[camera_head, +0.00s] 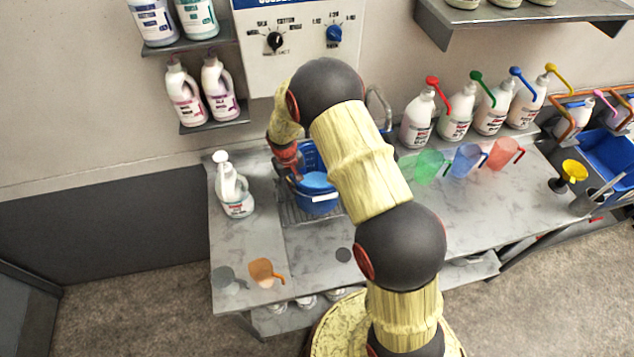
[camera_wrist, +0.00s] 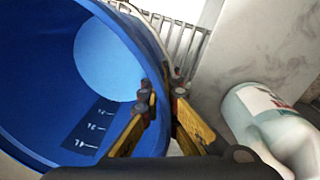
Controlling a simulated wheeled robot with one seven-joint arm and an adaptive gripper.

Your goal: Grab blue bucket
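The blue bucket (camera_head: 317,203) stands on a wire grate set in the grey worktop, below the dispenser panel. In the wrist view the bucket (camera_wrist: 45,75) fills the left side, its inside and measuring marks showing. My gripper (camera_wrist: 163,90) straddles the bucket's right rim, one finger inside and one outside. The fingertips are close together with the rim between them, and look shut on it. In the head view my gripper (camera_head: 290,165) is at the bucket's left rim, its fingertips partly hidden.
A white spray bottle (camera_head: 235,192) stands left of the bucket and shows close to the right finger in the wrist view (camera_wrist: 270,115). An orange cup (camera_head: 262,272) is at the front left. Green (camera_head: 428,166), blue and red cups and several pump bottles stand right of my arm.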

